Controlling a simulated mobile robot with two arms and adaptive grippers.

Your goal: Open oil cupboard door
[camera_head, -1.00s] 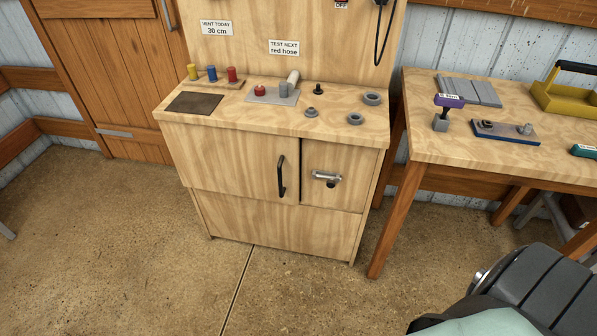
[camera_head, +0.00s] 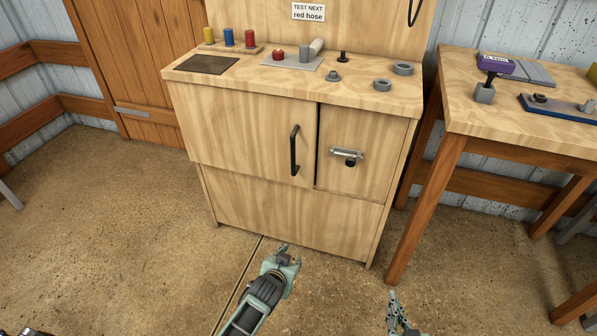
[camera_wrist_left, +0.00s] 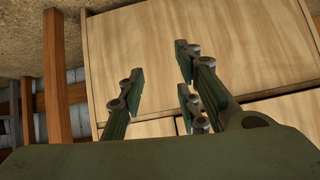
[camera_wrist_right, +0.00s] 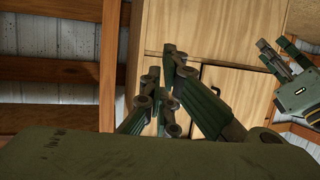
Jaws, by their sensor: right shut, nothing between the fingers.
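The wooden cupboard (camera_head: 290,225) stands ahead with its front closed. Its wide left door (camera_head: 240,130) has a black vertical handle (camera_head: 295,150). A smaller panel (camera_head: 375,180) to its right has a metal latch with a black knob (camera_head: 347,155). I see no label telling which is the oil door. My left gripper (camera_head: 283,253) is low before the cupboard, apart from it. Its fingers are spread and empty in the left wrist view (camera_wrist_left: 157,72). My right gripper (camera_head: 392,300) is lower right, away from the cupboard; in the right wrist view (camera_wrist_right: 160,68) its fingers are shut and empty.
The cupboard top carries coloured posts (camera_head: 229,38), a dark mat (camera_head: 208,64), and several small metal parts. A workbench (camera_head: 500,115) with tools stands close on the right, its leg (camera_head: 425,210) near my right gripper. The concrete floor (camera_head: 120,240) is clear at left.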

